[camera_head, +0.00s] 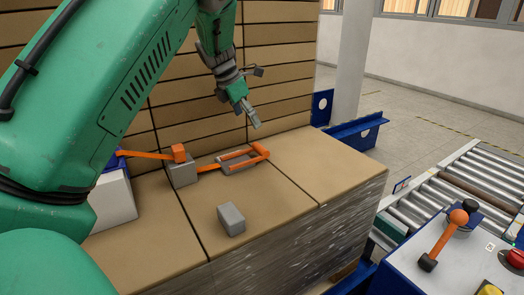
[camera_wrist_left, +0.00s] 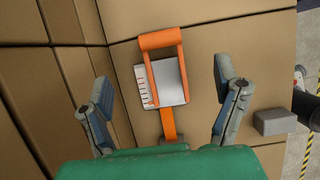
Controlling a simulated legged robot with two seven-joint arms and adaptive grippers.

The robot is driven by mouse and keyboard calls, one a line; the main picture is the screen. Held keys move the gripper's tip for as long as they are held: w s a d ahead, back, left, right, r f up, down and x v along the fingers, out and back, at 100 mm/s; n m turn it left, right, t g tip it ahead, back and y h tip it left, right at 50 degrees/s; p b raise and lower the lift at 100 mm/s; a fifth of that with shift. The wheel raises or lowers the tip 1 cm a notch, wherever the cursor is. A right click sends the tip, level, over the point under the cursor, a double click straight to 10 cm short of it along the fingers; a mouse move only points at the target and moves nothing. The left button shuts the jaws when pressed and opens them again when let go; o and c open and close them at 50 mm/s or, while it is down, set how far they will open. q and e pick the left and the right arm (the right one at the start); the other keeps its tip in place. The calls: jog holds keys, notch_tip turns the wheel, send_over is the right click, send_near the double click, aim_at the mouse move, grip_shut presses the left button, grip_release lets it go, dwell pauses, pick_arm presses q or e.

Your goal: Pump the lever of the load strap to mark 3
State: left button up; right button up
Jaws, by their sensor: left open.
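The load strap's orange U-shaped lever (camera_head: 262,150) sits on the brown boxes, its crossbar on the right side in the head view. It frames a grey plate (camera_wrist_left: 169,80), with a white marked scale (camera_wrist_left: 147,86) beside it in the left wrist view. The scale's numbers are too small to read. The orange strap (camera_wrist_left: 168,124) runs out from the plate. My left gripper (camera_head: 254,116) hangs above the lever, apart from it. In the wrist view its open fingers (camera_wrist_left: 161,72) are on either side of the lever, with nothing between them held. My right gripper is out of view.
A grey block (camera_head: 231,218) lies on the boxes in front of the lever. Another grey block with an orange knob (camera_head: 179,153) stands left of it. A stacked box wall (camera_head: 285,70) rises behind. A roller conveyor (camera_head: 470,185) and control panel (camera_head: 460,265) are at right.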

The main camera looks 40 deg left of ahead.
pick_arm(q)
send_over(260, 146)
jog(key=s+a, duration=0.2)
jog(key=s, duration=0.1)
notch_tip(260, 146, down, 6)
jog(key=r, duration=0.1)
jog(key=x, duration=0.2)
jog(key=d+x, duration=0.1)
jog(key=x, duration=0.4)
jog(key=shift+w+d+b, duration=0.15)
jog(key=shift+d+b, duration=0.15)
jog(key=shift+b, duration=0.05)
jog(key=shift+a+f, duration=0.15)
jog(key=shift+a, duration=0.15)
jog(key=c, duration=1.6)
jog(key=shift+w+d, duration=0.1)
jog(key=shift+d, duration=0.05)
jog(key=shift+c, duration=0.6)
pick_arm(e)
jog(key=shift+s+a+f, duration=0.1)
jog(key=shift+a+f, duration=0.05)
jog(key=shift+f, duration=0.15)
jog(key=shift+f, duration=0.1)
